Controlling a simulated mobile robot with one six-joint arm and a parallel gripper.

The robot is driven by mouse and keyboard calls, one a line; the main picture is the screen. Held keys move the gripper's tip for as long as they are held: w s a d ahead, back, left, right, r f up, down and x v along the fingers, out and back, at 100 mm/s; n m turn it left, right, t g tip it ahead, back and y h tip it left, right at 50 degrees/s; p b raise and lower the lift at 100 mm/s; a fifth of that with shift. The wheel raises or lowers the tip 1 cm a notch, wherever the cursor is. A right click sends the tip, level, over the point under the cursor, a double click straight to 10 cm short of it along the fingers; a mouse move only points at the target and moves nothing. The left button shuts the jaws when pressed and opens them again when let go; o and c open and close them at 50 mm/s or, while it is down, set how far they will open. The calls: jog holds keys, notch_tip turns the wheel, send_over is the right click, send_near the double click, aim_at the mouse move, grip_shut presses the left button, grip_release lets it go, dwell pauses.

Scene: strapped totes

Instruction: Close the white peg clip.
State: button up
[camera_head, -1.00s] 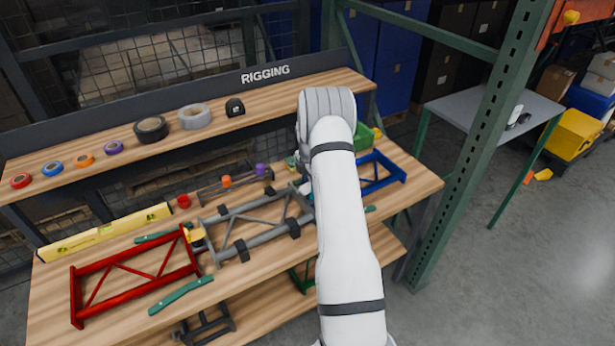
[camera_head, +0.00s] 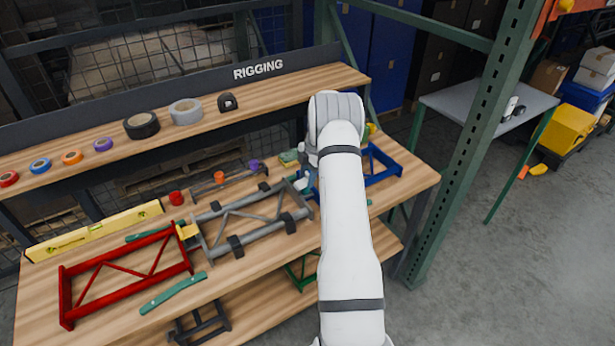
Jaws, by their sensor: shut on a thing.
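The white peg clip (camera_head: 303,183) shows as a small pale piece at the right end of the grey frame (camera_head: 262,235), where it meets the blue frame (camera_head: 384,167). Its far side is hidden by my arm, and I cannot see whether its parts are closed. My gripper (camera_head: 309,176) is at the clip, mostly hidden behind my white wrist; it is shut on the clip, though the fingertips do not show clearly. A yellow clip (camera_head: 187,231) sits between the grey frame and the red frame (camera_head: 128,276).
Tape rolls (camera_head: 142,126) line the upper shelf. A green upright post (camera_head: 465,150) stands right of my arm.

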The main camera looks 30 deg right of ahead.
jog(key=o, duration=0.8)
jog(key=shift+f, duration=0.1)
jog(key=shift+o, duration=0.2)
jog(key=b+v, duration=0.2)
jog(key=v, duration=0.6)
